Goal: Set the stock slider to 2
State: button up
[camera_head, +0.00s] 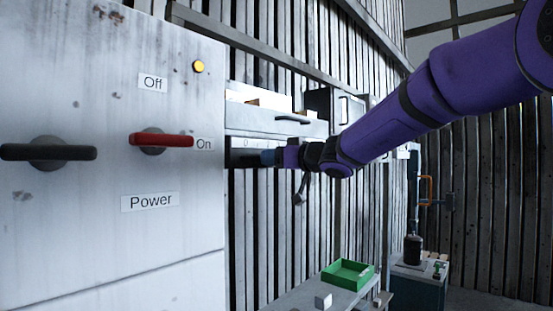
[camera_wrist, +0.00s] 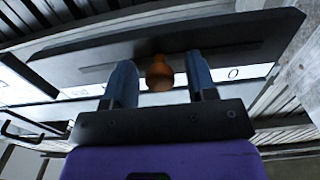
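The stock slider's orange-brown knob (camera_wrist: 160,74) stands between the two blue fingers of my gripper (camera_wrist: 160,68) in the wrist view. A gap shows on each side of it, so the fingers are around it but not visibly touching. The slider's dark panel (camera_wrist: 262,36) has a pale number strip (camera_wrist: 257,71) with a 0 to the right of the fingers. Other numbers are hidden or unreadable. In the head view my gripper (camera_head: 267,157) is at the slider unit (camera_head: 240,143), under a grey box on the wall; the knob is hidden there.
A grey power cabinet (camera_head: 80,115) fills the left, with a red handle (camera_head: 165,140) towards On, a black handle (camera_head: 60,152) and a yellow lamp (camera_head: 198,67). The grey box (camera_head: 270,120) has a dark handle. Below stand a table with a green tray (camera_head: 348,275) and a white block (camera_head: 323,301).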

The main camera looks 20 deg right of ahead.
jog(key=v, duration=1.1)
jog(key=shift+w, duration=0.1)
jog(key=s+a+f+m+g+h, duration=0.1)
jog(key=s+a+f+g, duration=0.1)
jog(key=s+f+g, duration=0.45)
jog(key=s+a+f+g+h, duration=0.15)
jog(key=s+f, duration=0.25)
jog(key=s, duration=0.6)
jog(key=s+d+f+m+g+h, duration=0.1)
jog(key=s+d+f+m+h, duration=0.4)
jog(key=s+f, duration=0.5)
jog(key=shift+s+d+f+m+g+h, duration=0.3)
jog(key=shift+s+d+m+g+h, duration=0.1)
jog(key=shift+s+d+h, duration=1)
